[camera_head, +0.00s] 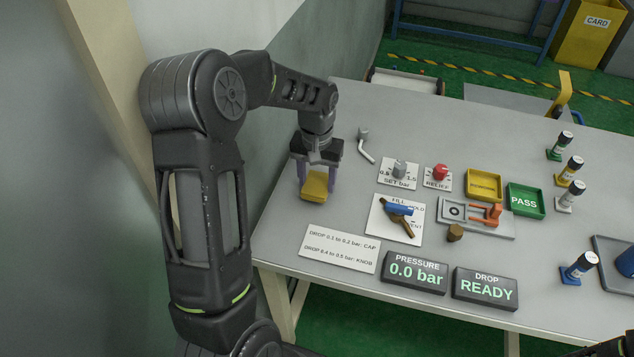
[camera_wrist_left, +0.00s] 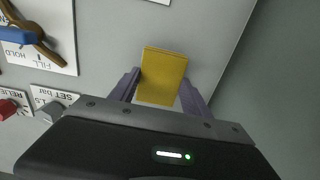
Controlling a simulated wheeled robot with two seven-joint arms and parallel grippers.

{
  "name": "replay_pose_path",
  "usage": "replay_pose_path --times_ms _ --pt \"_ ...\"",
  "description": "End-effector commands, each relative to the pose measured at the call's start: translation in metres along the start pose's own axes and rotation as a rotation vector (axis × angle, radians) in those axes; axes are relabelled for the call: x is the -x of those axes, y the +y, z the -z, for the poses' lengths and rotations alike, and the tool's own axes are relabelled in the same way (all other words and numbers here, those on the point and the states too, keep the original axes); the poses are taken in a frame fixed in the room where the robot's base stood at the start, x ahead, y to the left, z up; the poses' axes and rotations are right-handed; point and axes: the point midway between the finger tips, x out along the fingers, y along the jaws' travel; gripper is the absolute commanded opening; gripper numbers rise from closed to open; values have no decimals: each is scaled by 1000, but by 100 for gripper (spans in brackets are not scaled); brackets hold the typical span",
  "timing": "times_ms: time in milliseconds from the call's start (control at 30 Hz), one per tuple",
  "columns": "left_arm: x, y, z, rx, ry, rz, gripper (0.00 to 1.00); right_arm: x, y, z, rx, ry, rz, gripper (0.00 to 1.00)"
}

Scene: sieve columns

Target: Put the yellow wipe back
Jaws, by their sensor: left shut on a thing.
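The yellow wipe (camera_head: 314,186) is a small yellow block or folded pad at the left part of the grey table. My left gripper (camera_head: 316,181) points down over the table and is shut on the wipe, with one purple finger on each side. In the left wrist view the wipe (camera_wrist_left: 162,78) sits between the two fingers of the gripper (camera_wrist_left: 160,92) and sticks out past their tips. Whether its underside touches the table is hard to tell.
A white text card (camera_head: 340,248), the fill/hold/vent valve (camera_head: 397,213), the set knob (camera_head: 399,170) and a bent grey tool (camera_head: 365,146) lie around the gripper. Yellow (camera_head: 484,184) and green PASS (camera_head: 525,200) trays stand farther right. Bare table surrounds the wipe.

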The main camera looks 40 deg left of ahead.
Motion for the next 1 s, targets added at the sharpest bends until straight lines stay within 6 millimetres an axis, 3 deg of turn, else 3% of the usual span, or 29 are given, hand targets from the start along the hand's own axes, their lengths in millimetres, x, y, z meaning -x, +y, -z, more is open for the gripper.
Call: replay_pose_path --times_ms 133,500,533,800,1000 --pt "-15 0 -1 -1 -2 0 17 2 -1 0 0 0 0 36" --pt "-20 0 0 0 0 0 17 -2 1 0 0 0 0 36" --pt "-20 0 0 0 0 0 56 -2 1 0 0 0 0 36" --pt "-19 0 0 0 0 0 77 -1 0 0 0 0 0 36" --pt "-19 0 0 0 0 -1 77 0 0 0 0 0 0 36"
